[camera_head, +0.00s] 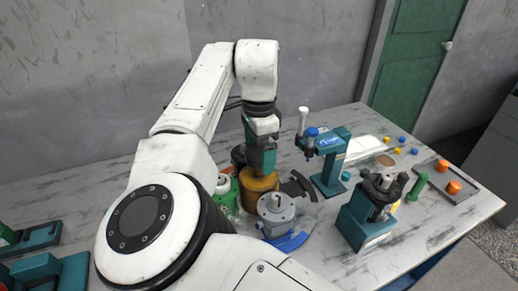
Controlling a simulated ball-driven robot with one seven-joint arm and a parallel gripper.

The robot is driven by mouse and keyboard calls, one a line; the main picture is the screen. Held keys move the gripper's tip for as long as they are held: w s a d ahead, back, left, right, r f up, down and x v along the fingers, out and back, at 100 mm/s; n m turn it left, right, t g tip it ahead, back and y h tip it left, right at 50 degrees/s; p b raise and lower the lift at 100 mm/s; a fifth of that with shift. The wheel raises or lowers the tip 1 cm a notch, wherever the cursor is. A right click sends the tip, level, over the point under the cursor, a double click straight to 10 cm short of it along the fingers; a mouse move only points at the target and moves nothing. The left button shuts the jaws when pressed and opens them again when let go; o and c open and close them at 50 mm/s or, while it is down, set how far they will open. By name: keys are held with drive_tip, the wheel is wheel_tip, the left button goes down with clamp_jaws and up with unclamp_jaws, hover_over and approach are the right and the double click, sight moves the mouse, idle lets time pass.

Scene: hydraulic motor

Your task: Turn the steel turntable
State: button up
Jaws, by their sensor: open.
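A round grey metal part (276,208) with a short upright stub stands just in front and to the right of this cylinder. A dark steel round part with upright lugs (383,187) sits on a teal block stand (361,225) farther right. I cannot tell for sure which one is the steel turntable.
A teal press-like stand (329,165) with a white-handled tool (303,118) stands behind. A green part (226,193) is left of the cylinder, and a blue curved piece (290,241) lies in front. A tray (445,179) with orange pieces lies right. Teal fixtures (45,268) are far left.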

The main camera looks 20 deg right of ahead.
drive_tip(key=shift+c, duration=0.3)
drive_tip(key=c, duration=1.5)
drive_tip(key=shift+o, duration=0.2)
